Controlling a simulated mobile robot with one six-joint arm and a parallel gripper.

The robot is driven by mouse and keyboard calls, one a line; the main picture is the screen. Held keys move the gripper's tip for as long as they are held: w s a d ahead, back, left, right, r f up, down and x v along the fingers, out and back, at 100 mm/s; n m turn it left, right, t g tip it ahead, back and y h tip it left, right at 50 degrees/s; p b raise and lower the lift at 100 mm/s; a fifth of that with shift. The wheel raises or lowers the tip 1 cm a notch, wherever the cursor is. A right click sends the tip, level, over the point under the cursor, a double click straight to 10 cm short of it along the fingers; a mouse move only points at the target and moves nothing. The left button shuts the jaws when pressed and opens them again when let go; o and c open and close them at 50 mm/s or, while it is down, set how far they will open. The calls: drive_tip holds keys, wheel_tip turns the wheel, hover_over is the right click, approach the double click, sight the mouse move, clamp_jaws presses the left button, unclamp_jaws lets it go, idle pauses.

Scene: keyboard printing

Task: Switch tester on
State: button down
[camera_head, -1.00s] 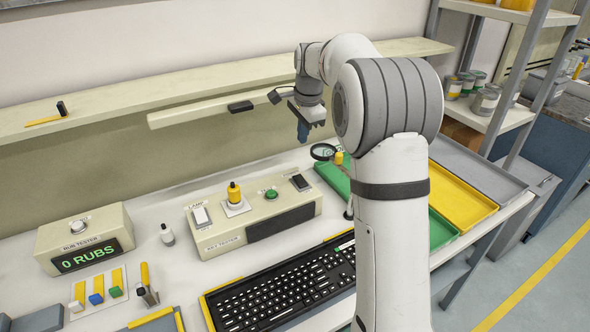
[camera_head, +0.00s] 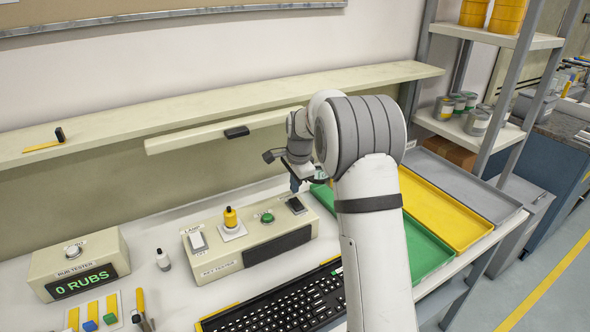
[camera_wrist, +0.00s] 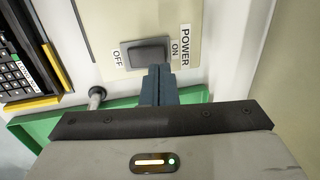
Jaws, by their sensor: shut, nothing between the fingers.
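The key tester (camera_head: 225,262) is a cream box on the bench with a lamp switch, a yellow-topped part, a green button and a dark power rocker switch (camera_head: 295,205) at its right end. In the wrist view the power switch (camera_wrist: 146,53) lies between the labels OFF on the left and ON on the right. My gripper (camera_head: 296,186) is shut and empty, just above the switch. In the wrist view its fingertips (camera_wrist: 158,70) overlap the switch's lower edge near the ON side; I cannot tell whether they touch it.
The black keyboard (camera_head: 285,305) lies in front of the tester. Green (camera_head: 425,250), yellow (camera_head: 455,220) and grey trays are at the right. A cream shelf (camera_head: 230,100) runs behind, above the bench. The rub tester (camera_head: 80,265) stands at the left.

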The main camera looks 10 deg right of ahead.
sight(293, 200)
drive_tip(key=shift+w+a+f+p, duration=0.1)
drive_tip(key=shift+w+f+p, duration=0.05)
drive_tip(key=shift+f, duration=0.75)
drive_tip(key=shift+w+f+p, duration=0.15)
drive_tip(key=shift+f, duration=0.75)
drive_tip(key=shift+w+p, duration=0.1)
drive_tip(key=shift+p, duration=0.5)
drive_tip(key=shift+w+f+g, duration=0.1)
drive_tip(key=shift+f+g, duration=0.15)
drive_tip(key=shift+g, duration=0.15)
drive_tip(key=shift+s, duration=0.2)
drive_tip(key=shift+s+d+r, duration=0.2)
drive_tip(key=shift+s+r, duration=0.05)
drive_tip(key=shift+s, duration=0.35)
drive_tip(key=shift+r, duration=0.1)
wheel_tip(293, 200, up, 8)
drive_tip(key=b, duration=0.1)
drive_tip(key=shift+s+d+f+b, duration=0.2)
drive_tip(key=shift+s+b, duration=0.1)
drive_tip(key=shift+s, duration=0.1)
